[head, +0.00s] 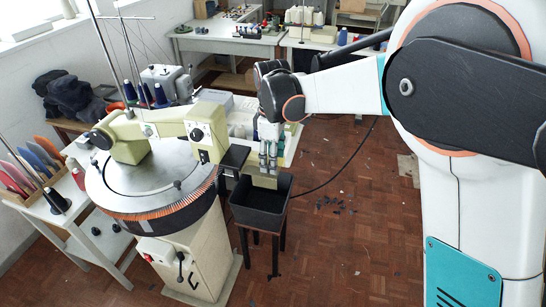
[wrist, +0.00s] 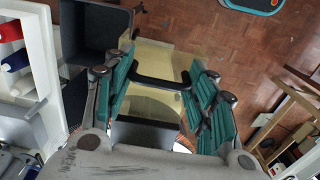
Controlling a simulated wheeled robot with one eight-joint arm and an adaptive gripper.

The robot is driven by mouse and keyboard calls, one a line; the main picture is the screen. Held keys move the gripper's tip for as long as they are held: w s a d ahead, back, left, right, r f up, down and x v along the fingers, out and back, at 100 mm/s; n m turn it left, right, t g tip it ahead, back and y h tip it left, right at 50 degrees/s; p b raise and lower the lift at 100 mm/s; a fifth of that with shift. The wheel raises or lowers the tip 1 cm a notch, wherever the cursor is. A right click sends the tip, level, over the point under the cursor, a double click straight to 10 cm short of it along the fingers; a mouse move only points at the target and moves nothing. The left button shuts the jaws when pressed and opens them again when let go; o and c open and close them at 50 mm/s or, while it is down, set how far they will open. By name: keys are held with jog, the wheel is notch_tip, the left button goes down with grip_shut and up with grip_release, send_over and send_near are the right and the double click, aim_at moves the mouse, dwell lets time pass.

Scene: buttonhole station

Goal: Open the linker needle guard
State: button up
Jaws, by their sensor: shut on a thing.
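The linker (head: 150,180) is a cream machine with a round metal dial and an orange-brown pinned rim, at the left in the head view. The needle guard appears as a pale yellowish panel (head: 265,181) beside the machine head, above the black bin. In the wrist view the guard (wrist: 172,60) lies between and beyond my fingers, with a black bar handle (wrist: 163,82) across it. My gripper (head: 268,152) points down at the panel. Its teal-padded fingers (wrist: 162,66) are shut on the handle, one at each end. The guard's hinge is hidden.
A black bin (head: 262,207) on a dark stand is directly below my gripper; it also shows in the wrist view (wrist: 92,28). A bench (head: 235,40) is at the back. The floor right of the bin is mostly clear.

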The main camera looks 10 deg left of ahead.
jog(key=shift+w+a+r, duration=0.1)
jog(key=shift+a+r, duration=0.3)
jog(key=o, duration=1.5)
jog(key=shift+o, duration=0.6)
jog(key=shift+w, duration=0.1)
jog(key=shift+w+a+r, duration=0.1)
jog(key=shift+w+r, duration=0.05)
jog(key=shift+r, duration=0.15)
notch_tip(320, 180, up, 11)
jog(key=shift+s+d+f, duration=0.2)
jog(key=shift+s+d, duration=0.1)
jog(key=shift+d, duration=0.1)
